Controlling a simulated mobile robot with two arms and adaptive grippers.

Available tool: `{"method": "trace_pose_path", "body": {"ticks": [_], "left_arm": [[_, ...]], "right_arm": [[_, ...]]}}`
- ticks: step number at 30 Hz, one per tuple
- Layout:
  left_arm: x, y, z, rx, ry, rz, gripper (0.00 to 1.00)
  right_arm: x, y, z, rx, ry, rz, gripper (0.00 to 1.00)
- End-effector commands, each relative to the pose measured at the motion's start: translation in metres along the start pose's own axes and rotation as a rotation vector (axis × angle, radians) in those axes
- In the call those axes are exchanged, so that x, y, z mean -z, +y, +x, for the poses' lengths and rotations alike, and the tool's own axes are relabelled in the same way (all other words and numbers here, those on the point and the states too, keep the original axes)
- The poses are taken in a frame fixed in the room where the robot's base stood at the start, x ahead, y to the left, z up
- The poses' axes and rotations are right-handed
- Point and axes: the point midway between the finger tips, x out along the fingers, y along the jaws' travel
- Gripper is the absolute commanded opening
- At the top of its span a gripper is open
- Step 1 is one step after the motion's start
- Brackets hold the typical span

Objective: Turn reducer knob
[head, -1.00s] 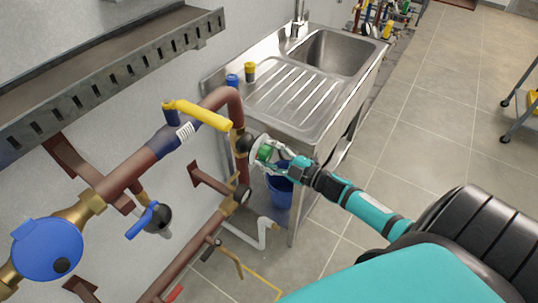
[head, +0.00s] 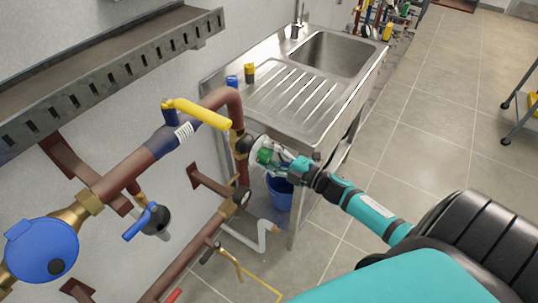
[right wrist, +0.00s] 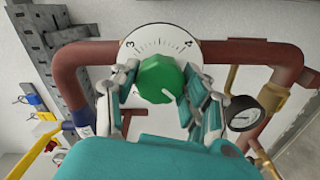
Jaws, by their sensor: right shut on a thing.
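The reducer knob (right wrist: 161,79) is green and sits in front of a white round dial (right wrist: 159,35) with printed marks, in the middle of the right wrist view. A white pointer mark shows at the knob's lower right. My right gripper (right wrist: 166,92) has its fingers on both sides of the knob and is shut on it. In the head view the right gripper (head: 274,157) reaches the pipe beside the sink, and the green of the knob (head: 264,156) partly shows between its fingers. My left gripper is not in view.
Brown pipes (head: 122,178) run along the wall with a yellow lever (head: 197,113), a blue-handled valve (head: 142,222) and a blue meter (head: 43,250). A steel sink (head: 300,95) stands behind the gripper, with a blue bucket (head: 281,193) below. Open tiled floor lies to the right.

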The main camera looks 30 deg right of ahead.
Motion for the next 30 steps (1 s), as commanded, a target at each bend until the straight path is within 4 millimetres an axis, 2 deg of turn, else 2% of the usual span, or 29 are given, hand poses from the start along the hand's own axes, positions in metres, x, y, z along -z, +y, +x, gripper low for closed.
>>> {"method": "trace_pose_path", "body": {"ticks": [4,5,10,20,23,30], "left_arm": [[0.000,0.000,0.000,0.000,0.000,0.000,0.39],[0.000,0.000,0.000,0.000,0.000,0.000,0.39],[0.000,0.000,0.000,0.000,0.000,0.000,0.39],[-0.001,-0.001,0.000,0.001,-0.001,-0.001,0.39],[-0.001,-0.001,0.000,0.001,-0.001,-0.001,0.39],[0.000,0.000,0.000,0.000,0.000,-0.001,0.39]], "right_arm": [[0.000,-0.001,0.000,0.002,0.000,-0.002,0.14],[0.000,-0.001,0.000,0.002,0.000,-0.002,0.48],[0.000,-0.001,0.000,0.002,0.000,-0.001,0.70],[0.000,-0.001,-0.004,0.002,0.000,0.001,0.70],[0.000,-0.002,-0.015,0.003,-0.001,0.002,0.70],[0.000,-0.003,-0.066,0.006,-0.002,0.002,0.70]]}}
